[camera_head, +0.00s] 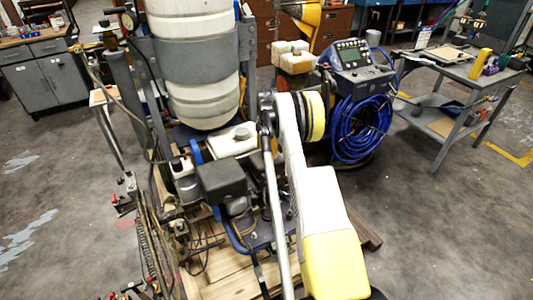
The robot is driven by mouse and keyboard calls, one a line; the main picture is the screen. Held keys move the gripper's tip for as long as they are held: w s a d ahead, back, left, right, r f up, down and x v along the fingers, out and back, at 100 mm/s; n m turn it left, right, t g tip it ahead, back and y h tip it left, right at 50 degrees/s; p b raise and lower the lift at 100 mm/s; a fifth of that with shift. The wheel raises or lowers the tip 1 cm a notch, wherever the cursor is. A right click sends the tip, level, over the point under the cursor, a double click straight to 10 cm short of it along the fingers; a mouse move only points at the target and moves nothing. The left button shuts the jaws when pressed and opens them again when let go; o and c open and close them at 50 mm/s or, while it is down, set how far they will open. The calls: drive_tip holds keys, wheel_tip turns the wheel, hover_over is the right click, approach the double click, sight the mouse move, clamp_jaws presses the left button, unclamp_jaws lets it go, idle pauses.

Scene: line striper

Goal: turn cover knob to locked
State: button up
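The line striper (238,210) stands on a wooden pallet (225,275) in the middle of the view. It has a dark boxy engine cover (221,181), a white tank with a cap (232,140) and a blue frame. I cannot make out the cover knob or which way it is turned; it is hidden or too small to tell. My white and yellow arm crosses in front of the machine's right side and hides part of it. I cannot make out my gripper or its fingers.
A large strapped white drum (203,100) rises behind the machine. A control box (352,62) with a coiled blue hose (360,130) stands to the right. A grey work table (455,72) is at the far right, cabinets (45,75) at the far left. The right foreground floor is clear.

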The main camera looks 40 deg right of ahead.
sight(267, 152)
wheel_tip(267, 152, up, 11)
drive_tip(key=shift+s+f, duration=0.15)
drive_tip(key=shift+s, duration=0.05)
idle(0.5)
drive_tip(key=s+a+r+m+t+h, duration=0.1)
drive_tip(key=s+a+r+m, duration=0.25)
drive_tip(key=a+r, duration=0.7)
drive_tip(key=s+a+r+m+t, duration=0.2)
drive_tip(key=s+a+r+m, duration=0.15)
drive_tip(key=a+r, duration=0.75)
drive_tip(key=s+a+f+m+t, duration=0.1)
drive_tip(key=s+a+f+m, duration=0.1)
drive_tip(key=s+a+m, duration=0.3)
drive_tip(key=s+a+f+m+t+y, duration=0.1)
drive_tip(key=s+a+m, duration=0.4)
drive_tip(key=s+a, duration=0.9)
drive_tip(key=s+t, duration=0.1)
drive_tip(key=s, duration=0.3)
drive_tip(key=shift+a+f+t, duration=0.2)
drive_tip(key=shift+f+t, duration=0.1)
drive_tip(key=shift+f, duration=0.05)
